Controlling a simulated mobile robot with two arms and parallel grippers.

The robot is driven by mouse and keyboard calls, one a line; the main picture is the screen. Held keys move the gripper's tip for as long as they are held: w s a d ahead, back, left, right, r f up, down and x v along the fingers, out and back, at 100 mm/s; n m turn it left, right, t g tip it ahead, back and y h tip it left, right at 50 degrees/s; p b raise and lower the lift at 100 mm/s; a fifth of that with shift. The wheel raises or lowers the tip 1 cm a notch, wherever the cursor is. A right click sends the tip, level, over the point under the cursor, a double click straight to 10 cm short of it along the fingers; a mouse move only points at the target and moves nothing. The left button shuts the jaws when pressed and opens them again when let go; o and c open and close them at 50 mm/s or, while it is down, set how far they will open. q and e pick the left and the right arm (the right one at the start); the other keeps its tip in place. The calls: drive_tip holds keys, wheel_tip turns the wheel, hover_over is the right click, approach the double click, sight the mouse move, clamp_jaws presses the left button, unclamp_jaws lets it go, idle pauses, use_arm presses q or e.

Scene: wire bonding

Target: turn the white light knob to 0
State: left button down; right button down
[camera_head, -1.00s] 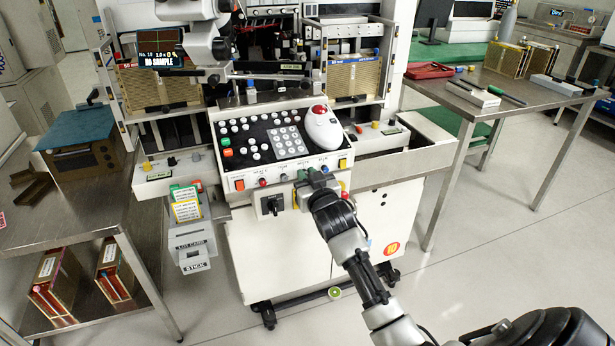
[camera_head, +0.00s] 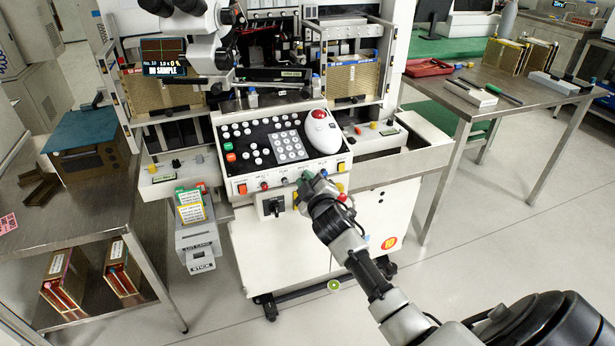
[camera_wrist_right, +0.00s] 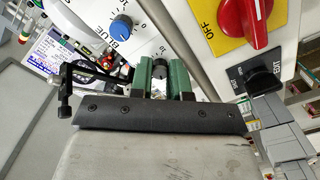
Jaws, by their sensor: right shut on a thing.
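My right gripper (camera_head: 306,182) is at the front strip of the machine's control panel, among a row of small knobs. In the right wrist view its green fingers (camera_wrist_right: 161,78) are shut on a small dark and pale piece, apparently the white light knob (camera_wrist_right: 158,76). The fingers cover most of it, so its pointer and setting cannot be read. A blue knob (camera_wrist_right: 122,25), with the word BLUE and a number scale, is beside the gripper. It also shows in the head view (camera_head: 322,172). My left gripper is not in view.
A red rotary switch (camera_wrist_right: 248,18) on a yellow OFF plate and a black knob (camera_wrist_right: 264,78) are close to the gripper's right in the wrist view. A white trackball unit (camera_head: 320,133) with a red ball sits above.

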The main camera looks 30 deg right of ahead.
drive_tip(key=n+p, duration=0.2)
drive_tip(key=n, duration=1.1)
drive_tip(key=shift+n, duration=0.3)
idle(0.4)
drive_tip(key=c, duration=1.1)
unclamp_jaws()
drive_tip(key=shift+s, duration=0.1)
drive_tip(key=v, duration=1)
drive_tip(key=shift+s, duration=0.3)
